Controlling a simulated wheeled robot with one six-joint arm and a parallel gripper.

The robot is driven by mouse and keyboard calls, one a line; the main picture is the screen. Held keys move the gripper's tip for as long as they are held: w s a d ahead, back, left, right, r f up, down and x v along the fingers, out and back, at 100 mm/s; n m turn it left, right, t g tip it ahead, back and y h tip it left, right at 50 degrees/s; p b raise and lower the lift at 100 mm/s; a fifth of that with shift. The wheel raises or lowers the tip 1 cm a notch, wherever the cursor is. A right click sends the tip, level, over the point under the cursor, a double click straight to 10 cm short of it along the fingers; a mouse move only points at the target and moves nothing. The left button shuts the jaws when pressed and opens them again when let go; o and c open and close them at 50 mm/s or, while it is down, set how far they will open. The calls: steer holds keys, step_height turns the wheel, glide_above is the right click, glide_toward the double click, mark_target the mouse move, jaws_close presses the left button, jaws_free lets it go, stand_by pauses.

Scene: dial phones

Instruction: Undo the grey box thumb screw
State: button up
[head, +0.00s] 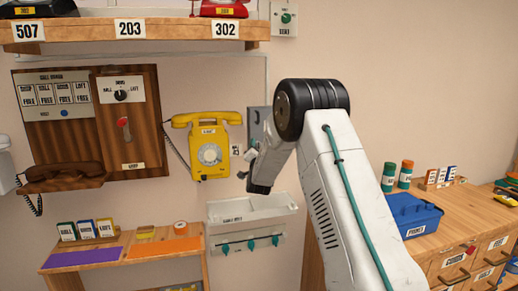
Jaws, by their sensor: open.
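A grey box (254,119) is mounted on the wall just right of the yellow phone. My arm hides its right part. A small teal piece shows at its lower edge, but I cannot tell whether it is the thumb screw. My gripper (245,165) is open at the box's lower end, pointing left toward the wall. Nothing shows between its fingers. I cannot tell whether it touches the box.
The yellow phone (207,150) hangs close to the left of my gripper. A pale wall bin (252,226) with teal knobs is below. A shelf (160,31) with phones is above left. A wooden cabinet (440,262) carrying a blue box (413,214) stands right.

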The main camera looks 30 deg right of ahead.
steer(key=shift+w+d, duration=0.1)
steer(key=shift+w, duration=0.05)
steer(key=c, duration=1)
